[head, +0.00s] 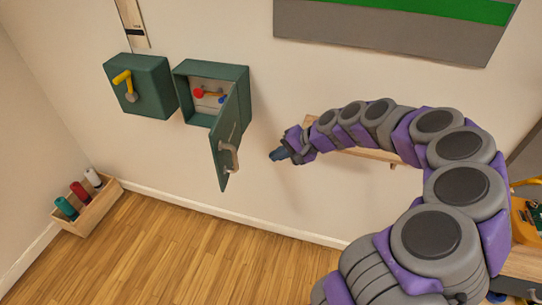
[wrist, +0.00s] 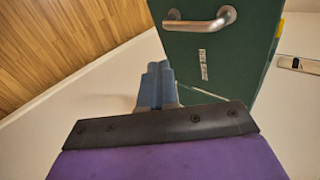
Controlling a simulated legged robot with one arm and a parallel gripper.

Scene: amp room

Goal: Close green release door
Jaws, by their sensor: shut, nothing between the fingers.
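The green release door (head: 228,143) is swung open from its green wall box (head: 198,75). It sticks out toward the room, with a metal handle (head: 229,157) on its outer face. Inside the box a red knob and a blue part show. In the wrist view the door (wrist: 222,60) fills the top right, with its handle (wrist: 199,20) at the top and a small label below. My gripper (head: 279,155) is shut and empty, to the right of the door and apart from it in the head view. Its closed fingers (wrist: 157,80) point toward the door's lower part in the wrist view.
A second green box (head: 140,86) with a yellow lever is on the wall at left. A wooden crate (head: 86,208) with several coloured bottles stands on the floor. A wooden shelf (head: 370,153) is behind my arm. The floor below the door is clear.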

